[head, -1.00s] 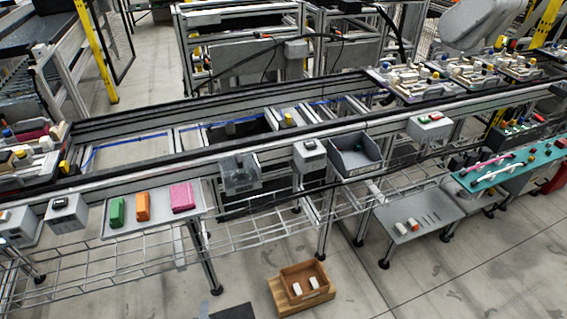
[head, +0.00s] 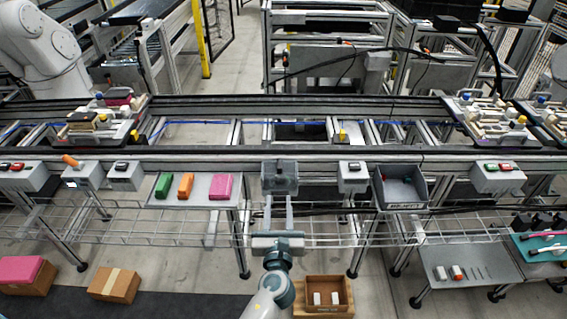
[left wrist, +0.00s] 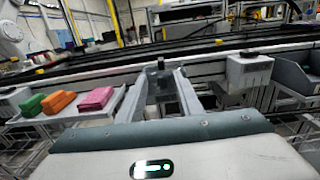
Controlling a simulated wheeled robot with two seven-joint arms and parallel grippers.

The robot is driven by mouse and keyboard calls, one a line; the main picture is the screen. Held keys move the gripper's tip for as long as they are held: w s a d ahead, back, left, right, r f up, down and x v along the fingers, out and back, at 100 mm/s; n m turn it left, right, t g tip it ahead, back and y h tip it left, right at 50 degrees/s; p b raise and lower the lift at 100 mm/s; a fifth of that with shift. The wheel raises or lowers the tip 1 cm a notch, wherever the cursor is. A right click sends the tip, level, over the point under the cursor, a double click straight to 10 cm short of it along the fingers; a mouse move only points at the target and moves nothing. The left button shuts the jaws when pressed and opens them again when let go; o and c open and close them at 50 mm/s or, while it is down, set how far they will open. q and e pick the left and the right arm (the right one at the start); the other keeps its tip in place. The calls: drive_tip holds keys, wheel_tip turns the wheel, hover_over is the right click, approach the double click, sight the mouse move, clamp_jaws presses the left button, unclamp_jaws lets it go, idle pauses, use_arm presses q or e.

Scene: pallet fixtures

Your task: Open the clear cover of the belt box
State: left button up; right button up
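The belt box (head: 279,177) is a small grey box on the near rail of the conveyor, with a see-through cover on its front. It stands between the tray of coloured blocks and a grey button box. My left gripper (head: 278,201) points away from me at the belt box, with its two fingers apart and nothing between them. In the left wrist view, the belt box (left wrist: 160,79) shows ahead between the fingertips (left wrist: 160,74). I cannot tell whether the fingers touch it. The cover looks closed, though its detail is small. My right gripper is not in view.
A tray (head: 207,203) with green, orange and pink blocks is left of the belt box. A button box (head: 352,177) and an open grey bin (head: 400,188) are on its right. A wire shelf (head: 330,234) runs below. A wooden crate (head: 323,312) sits on the floor.

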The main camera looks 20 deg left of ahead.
sight(279, 169)
use_arm(q)
drive_tip(key=shift+w, duration=0.1)
drive_tip(key=p+x, duration=0.1)
drive_tip(key=x, duration=1.6)
drive_tip(key=shift+w+f+p, duration=0.1)
drive_tip(key=shift+f+p, duration=0.05)
drive_tip(key=shift+p, duration=0.15)
clamp_jaws()
